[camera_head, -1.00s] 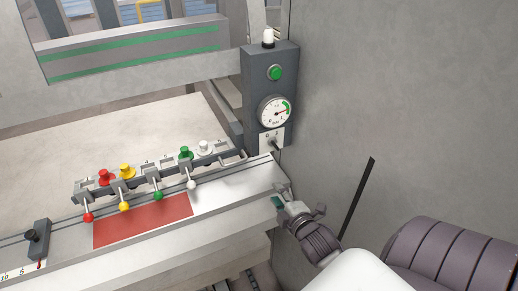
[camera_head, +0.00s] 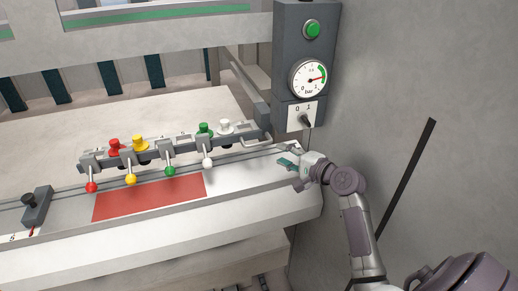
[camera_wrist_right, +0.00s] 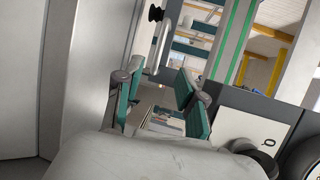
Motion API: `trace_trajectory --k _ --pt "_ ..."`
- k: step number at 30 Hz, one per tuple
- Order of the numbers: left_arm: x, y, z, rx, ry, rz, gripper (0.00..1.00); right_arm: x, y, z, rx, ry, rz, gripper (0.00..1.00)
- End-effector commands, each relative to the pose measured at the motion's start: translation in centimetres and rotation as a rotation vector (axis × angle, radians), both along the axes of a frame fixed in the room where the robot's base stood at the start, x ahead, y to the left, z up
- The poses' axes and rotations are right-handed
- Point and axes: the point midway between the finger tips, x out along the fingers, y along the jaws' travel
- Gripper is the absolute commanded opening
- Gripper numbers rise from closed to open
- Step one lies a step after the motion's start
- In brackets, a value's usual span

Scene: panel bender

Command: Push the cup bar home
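The cup bar (camera_head: 150,159) is a grey bar lying across the bed, with red, yellow, green and white cups on top and ball-ended levers in red, yellow, green and white along its front. A bent metal handle (camera_head: 258,139) sits at its right end. My right gripper (camera_head: 289,163) is over the right end of the bed, in front of the handle and apart from it. In the wrist view its two green-padded fingers (camera_wrist_right: 158,100) are spread with nothing held between them. A bent metal rod (camera_wrist_right: 160,42) shows beyond them. My left gripper is not in view.
A grey post at the right carries a green button (camera_head: 312,30), a pressure gauge (camera_head: 308,77) and a 0/1 switch (camera_head: 304,118). A red plate (camera_head: 148,198) lies before the bar. A dark stop block (camera_head: 37,206) is at left. A grey wall (camera_head: 420,70) stands right.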

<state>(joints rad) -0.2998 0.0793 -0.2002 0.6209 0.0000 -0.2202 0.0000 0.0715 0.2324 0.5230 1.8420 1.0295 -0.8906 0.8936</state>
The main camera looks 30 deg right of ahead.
Motion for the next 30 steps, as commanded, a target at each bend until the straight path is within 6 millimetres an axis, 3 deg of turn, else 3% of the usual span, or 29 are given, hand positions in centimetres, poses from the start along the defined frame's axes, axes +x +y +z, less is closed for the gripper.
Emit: trace_trajectory --k 12,18,30 --pt "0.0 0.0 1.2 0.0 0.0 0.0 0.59 7.4 1.3 -1.3 0.001 0.0 0.0 0.39" --pt "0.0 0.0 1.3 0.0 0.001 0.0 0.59 10.1 1.7 -2.0 -0.002 0.001 -0.001 0.39" --pt "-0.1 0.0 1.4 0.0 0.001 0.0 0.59 11.2 1.9 -2.3 -0.005 0.001 -0.001 0.39"
